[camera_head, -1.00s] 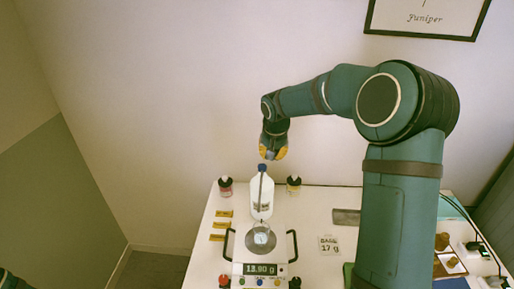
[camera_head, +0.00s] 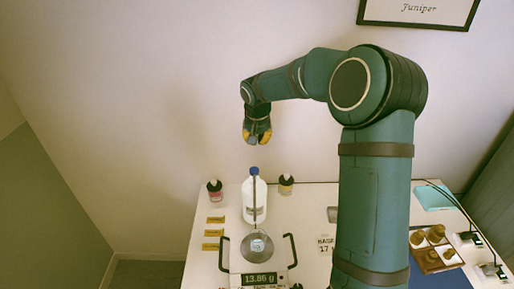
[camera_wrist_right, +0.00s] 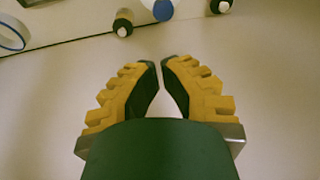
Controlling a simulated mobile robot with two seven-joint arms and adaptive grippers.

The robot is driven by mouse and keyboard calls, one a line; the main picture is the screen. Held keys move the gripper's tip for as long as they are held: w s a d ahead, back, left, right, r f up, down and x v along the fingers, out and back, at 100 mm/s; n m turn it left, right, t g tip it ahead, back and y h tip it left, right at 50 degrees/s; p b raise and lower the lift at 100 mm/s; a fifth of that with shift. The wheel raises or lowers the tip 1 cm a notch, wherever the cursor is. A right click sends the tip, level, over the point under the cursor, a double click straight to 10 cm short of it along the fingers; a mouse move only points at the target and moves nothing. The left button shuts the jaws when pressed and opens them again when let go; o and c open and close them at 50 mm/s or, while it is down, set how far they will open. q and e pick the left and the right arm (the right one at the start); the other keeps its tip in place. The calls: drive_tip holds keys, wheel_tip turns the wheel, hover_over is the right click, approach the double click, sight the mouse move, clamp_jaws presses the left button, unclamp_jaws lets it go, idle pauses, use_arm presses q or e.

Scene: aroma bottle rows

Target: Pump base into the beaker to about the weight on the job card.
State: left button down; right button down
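The white base bottle (camera_head: 249,205) with its blue pump head (camera_head: 254,170) stands upright behind the scale. A small clear beaker (camera_head: 259,246) sits on the scale's round pan (camera_head: 251,255), in front of the bottle. The scale display (camera_head: 259,280) reads about 13.86 g. The job card (camera_head: 325,244) reads "BASE 17", its right part hidden by my right arm. My right gripper (camera_head: 257,142) hangs above the pump head, apart from it and empty. In the right wrist view its fingertips (camera_wrist_right: 161,64) are nearly together with nothing between them. My left gripper is out of view.
Two dark-capped small bottles stand at the left (camera_head: 214,190) and right (camera_head: 286,184) of the base bottle. Yellow labels (camera_head: 213,233) lie at the table's left. A wooden tray (camera_head: 455,262) of brown-capped bottles sits at right. Dark handles (camera_head: 291,250) flank the scale.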

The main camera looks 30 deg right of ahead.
drive_tip(key=x, duration=1)
drive_tip(key=shift+s+f, duration=0.2)
drive_tip(key=shift+f, duration=1.2)
